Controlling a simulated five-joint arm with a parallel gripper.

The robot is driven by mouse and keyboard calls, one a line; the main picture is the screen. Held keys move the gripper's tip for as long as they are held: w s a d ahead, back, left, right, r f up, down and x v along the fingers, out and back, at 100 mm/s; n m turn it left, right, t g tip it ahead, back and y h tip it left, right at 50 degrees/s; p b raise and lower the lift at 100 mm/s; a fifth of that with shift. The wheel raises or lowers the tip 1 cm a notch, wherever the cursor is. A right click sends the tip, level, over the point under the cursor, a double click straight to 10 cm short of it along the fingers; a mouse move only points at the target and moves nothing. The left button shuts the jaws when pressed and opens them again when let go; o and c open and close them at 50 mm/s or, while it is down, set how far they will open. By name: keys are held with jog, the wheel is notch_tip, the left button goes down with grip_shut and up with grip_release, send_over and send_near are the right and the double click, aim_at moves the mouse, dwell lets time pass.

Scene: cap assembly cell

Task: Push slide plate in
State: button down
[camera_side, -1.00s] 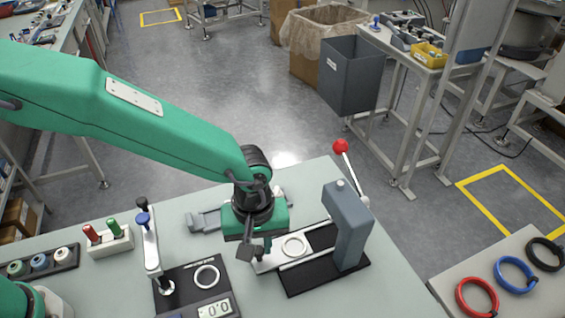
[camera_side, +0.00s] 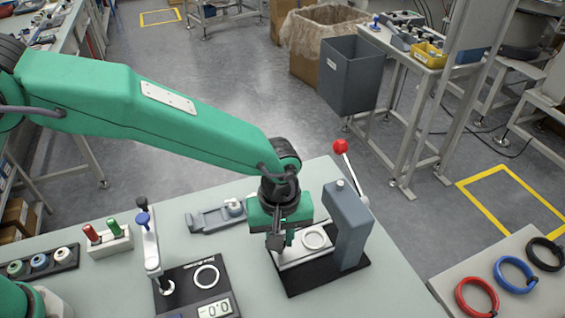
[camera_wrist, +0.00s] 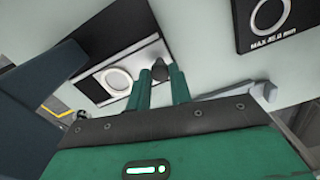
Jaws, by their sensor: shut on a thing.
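The slide plate (camera_side: 298,253) is a light plate with a white ring on it, lying on the black base of the grey press (camera_side: 348,222). Its right end lies close to the press column. My gripper (camera_side: 277,243) is at the plate's left end, low over the table. In the wrist view my gripper (camera_wrist: 159,76) has its green fingers shut on a dark knob (camera_wrist: 157,71) at the plate's near end. The plate with its ring (camera_wrist: 118,82) shows there to the left of the fingers. The exact contact between fingers and knob is partly hidden.
A gauge with a display (camera_side: 214,308) stands left of the press. The table is clear at the right front.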

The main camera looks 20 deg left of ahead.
jog(key=c, duration=1.3)
grip_release()
jog(key=shift+o, duration=0.2)
jog(key=shift+r, duration=0.1)
jog(key=shift+r, duration=3.85)
